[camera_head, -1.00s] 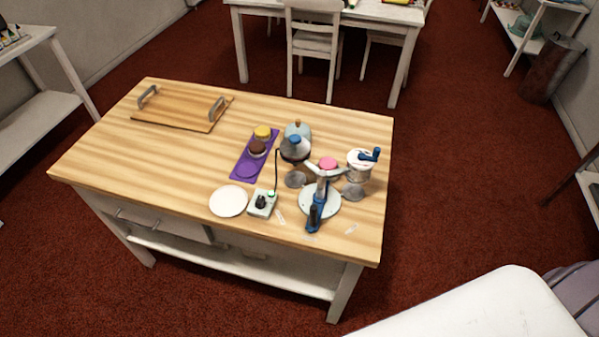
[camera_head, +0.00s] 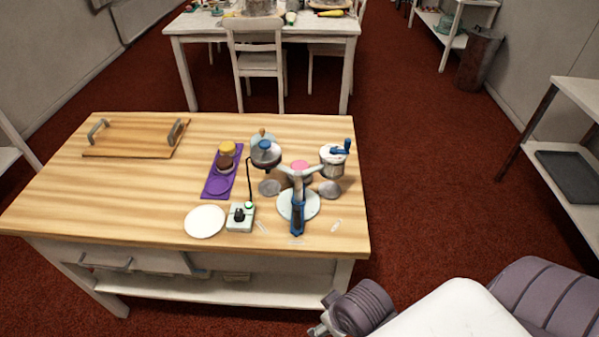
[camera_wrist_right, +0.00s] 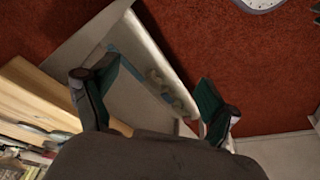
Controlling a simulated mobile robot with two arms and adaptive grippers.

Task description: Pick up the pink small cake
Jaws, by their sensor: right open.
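The pink small cake (camera_head: 300,166) is in the head view, on the right part of the wooden table, with its pink top showing. A blue-handled metal tool (camera_head: 297,215) and its white disc (camera_head: 310,203) stand in front and hide part of it. My right gripper (camera_wrist_right: 155,82) shows in the right wrist view with its two dark fingers wide apart and nothing between them. It is away from the cake, which does not show in that view. My left gripper is not in view.
A purple tray (camera_head: 214,193) with yellow and brown cakes, a white plate (camera_head: 204,221), a small control box (camera_head: 240,217) and a crank-topped pot (camera_head: 333,163) crowd around the cake. A shelf (camera_head: 570,150) stands at right.

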